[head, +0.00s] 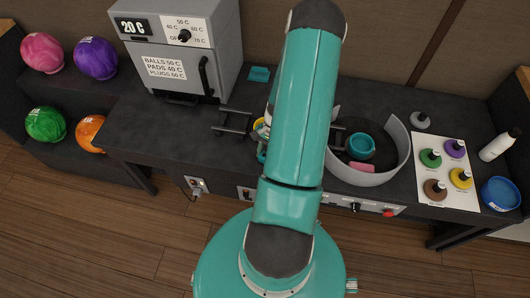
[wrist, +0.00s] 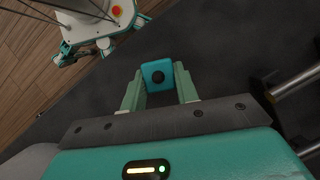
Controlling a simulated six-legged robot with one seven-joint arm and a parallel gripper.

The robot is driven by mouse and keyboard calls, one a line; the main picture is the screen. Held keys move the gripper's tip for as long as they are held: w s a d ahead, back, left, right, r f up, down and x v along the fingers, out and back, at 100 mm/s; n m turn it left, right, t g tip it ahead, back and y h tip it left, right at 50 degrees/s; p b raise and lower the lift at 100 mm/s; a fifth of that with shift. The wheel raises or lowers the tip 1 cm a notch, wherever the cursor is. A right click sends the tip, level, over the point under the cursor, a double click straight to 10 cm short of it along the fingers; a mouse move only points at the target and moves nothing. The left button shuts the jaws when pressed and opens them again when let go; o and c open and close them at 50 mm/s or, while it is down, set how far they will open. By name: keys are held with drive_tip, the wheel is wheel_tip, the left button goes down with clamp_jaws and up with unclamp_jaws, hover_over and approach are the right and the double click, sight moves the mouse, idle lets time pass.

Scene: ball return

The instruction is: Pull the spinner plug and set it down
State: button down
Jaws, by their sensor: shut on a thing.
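My gripper (wrist: 158,88) is shut on a teal block with a black round centre, which looks like the spinner plug (wrist: 149,82). The block sits between the two pale green fingers. Behind it is the dark counter; I cannot tell whether it touches the counter. In the head view my arm hides the gripper and most of what it holds. The spinner (head: 397,170) is the grey round tub right of my arm, with a teal cup and a pink pad inside. A wall outlet (head: 245,193) shows partly beside my arm.
Another outlet (head: 197,185) with a white plug is further left. A metal rack (head: 232,122) stands left of my arm; its rods (wrist: 296,80) show close on the right in the wrist view. The grey oven (head: 185,50) is back left.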

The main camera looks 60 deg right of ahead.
drive_tip(key=shift+f, duration=0.55)
drive_tip(key=c, duration=1)
unclamp_jaws()
drive_tip(key=shift+o, duration=0.2)
drive_tip(key=v, duration=1.4)
drive_tip(key=shift+f, duration=0.1)
